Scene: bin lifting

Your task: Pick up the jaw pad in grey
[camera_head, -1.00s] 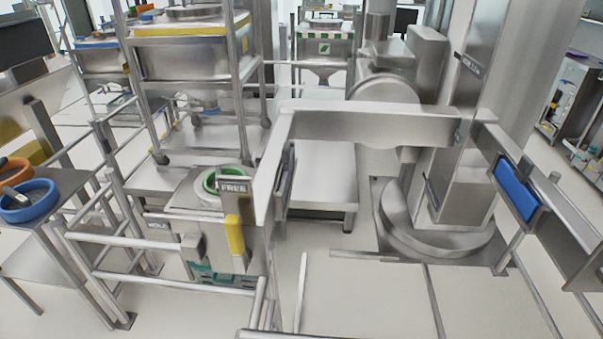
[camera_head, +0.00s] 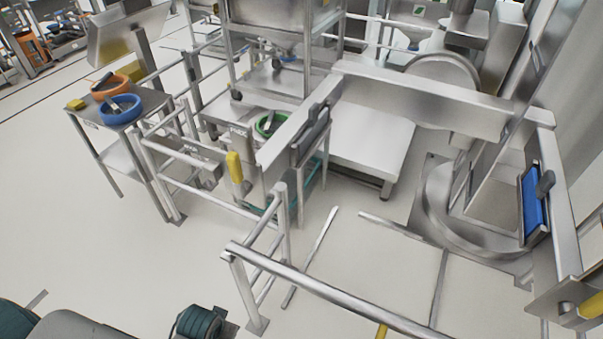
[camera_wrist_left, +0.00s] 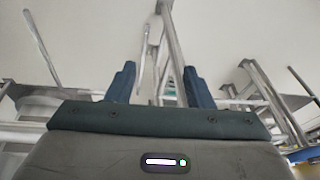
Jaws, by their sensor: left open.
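The grey jaw pad (camera_head: 312,132) is a dark grey plate on the inner face of the left lifting arm (camera_head: 296,124), in the middle of the head view. A blue pad (camera_head: 532,203) sits on the facing arm at the right. I cannot make out the grey pad in the left wrist view. My left gripper (camera_wrist_left: 160,86) is open in the left wrist view, with its two dark fingers apart and nothing between them. Dark teal parts of my arm show at the bottom left of the head view. My right gripper is not in view.
Steel railings (camera_head: 330,290) stand between me and the lifter. A small table (camera_head: 140,118) at the left holds a blue ring (camera_head: 121,108) and an orange ring (camera_head: 108,86). A wheeled rack stands behind.

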